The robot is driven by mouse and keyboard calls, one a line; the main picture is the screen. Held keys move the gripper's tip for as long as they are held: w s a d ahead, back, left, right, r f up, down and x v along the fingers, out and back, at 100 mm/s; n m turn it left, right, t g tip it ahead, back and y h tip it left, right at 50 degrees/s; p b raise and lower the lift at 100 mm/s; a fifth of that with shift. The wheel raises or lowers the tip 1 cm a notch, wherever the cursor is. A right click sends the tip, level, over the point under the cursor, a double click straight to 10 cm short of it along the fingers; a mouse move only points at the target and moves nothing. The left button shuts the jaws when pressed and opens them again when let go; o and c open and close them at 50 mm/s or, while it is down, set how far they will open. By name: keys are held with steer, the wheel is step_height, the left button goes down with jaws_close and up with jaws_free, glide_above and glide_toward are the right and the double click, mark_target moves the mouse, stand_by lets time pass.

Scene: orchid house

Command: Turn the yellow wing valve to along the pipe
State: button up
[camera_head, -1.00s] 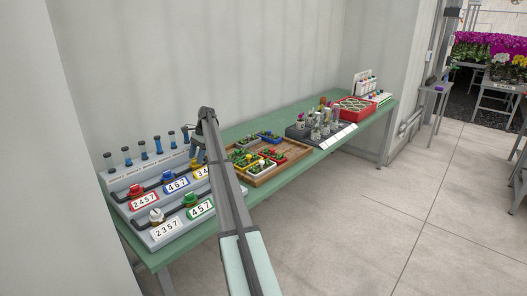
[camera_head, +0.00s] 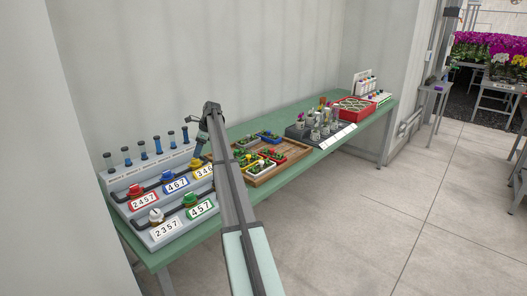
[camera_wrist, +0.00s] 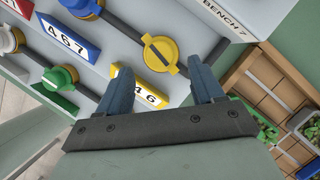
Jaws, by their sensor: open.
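I cannot tell the wing's exact angle to the pipe. In the head view the yellow valve (camera_head: 197,162) shows partly, below my gripper (camera_head: 203,143). In the wrist view my gripper (camera_wrist: 160,74) is open and empty, its two blue fingers apart on either side of the valve's near edge. No contact is visible. A yellow-framed number label (camera_wrist: 148,95) lies between the fingers.
A blue valve (camera_wrist: 82,8) and a green valve (camera_wrist: 58,78) sit on the same grey panel; a red valve (camera_head: 136,190) and a white valve (camera_head: 156,215) are further left. Upright blue tubes (camera_head: 158,146) line its back. A wooden tray (camera_head: 262,180) with plants stands close to the right.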

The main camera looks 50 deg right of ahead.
steer(key=v, duration=1)
steer(key=s+d+f+h, duration=0.2)
steer(key=s+d+f, duration=0.2)
steer(key=d, duration=0.3)
steer(key=s+d+f+n+h, duration=0.1)
steer(key=s+d+f+h, duration=0.2)
steer(key=s+d, duration=0.3)
steer(key=s+d+f+n+t+h, duration=0.1)
steer(key=s+d+f+h, duration=0.2)
steer(key=s+d+f, duration=0.2)
steer(key=shift+s+d+f, duration=0.1)
steer(key=shift+d+f, duration=0.15)
steer(key=shift+d, duration=0.7)
steer(key=shift+s+d+f, duration=0.1)
steer(key=shift+d+f, duration=0.1)
steer(key=shift+d, duration=0.75)
